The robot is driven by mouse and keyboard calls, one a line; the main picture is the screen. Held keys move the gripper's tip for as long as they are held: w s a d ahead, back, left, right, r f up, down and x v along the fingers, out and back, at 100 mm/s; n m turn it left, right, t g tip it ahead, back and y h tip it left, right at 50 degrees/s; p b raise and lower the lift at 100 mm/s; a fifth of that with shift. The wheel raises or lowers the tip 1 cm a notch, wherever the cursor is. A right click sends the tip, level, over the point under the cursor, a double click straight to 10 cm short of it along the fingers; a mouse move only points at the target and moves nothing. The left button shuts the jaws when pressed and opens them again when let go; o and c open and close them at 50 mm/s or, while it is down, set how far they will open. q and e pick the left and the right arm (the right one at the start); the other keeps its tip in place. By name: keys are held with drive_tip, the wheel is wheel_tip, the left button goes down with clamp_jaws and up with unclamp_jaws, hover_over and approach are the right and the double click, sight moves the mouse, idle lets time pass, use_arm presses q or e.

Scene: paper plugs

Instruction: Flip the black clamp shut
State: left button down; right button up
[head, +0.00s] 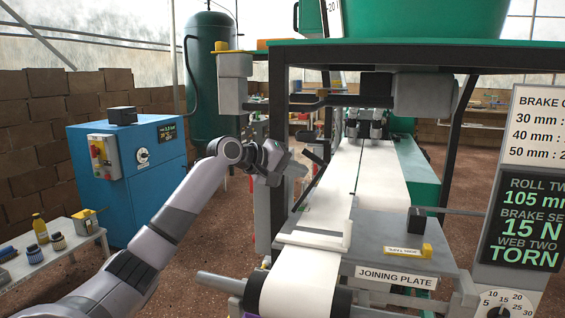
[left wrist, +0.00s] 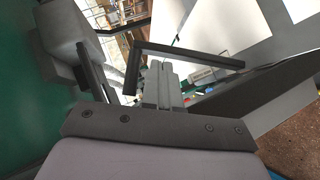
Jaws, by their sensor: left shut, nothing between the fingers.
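The black clamp (head: 311,183) shows in the head view as a dark bar, raised and tilted at the left edge of the white web. My left gripper (head: 293,168) is just left of it, at about the height of the bar's upper half. I cannot tell whether they touch. In the left wrist view the left gripper's grey fingers (left wrist: 160,84) are together and empty. A dark angled bar (left wrist: 190,55), which looks like part of the clamp, crosses just beyond them. My right gripper is in neither view.
The white paper web (head: 330,195) runs over the joining plate (head: 395,240), which carries a small black block (head: 416,223) and a yellow piece. The press frame's dark post (head: 279,130) stands close behind my left gripper. A blue cabinet (head: 125,175) is at left.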

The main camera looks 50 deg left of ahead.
use_arm(q)
drive_tip(key=shift+x, duration=1.15)
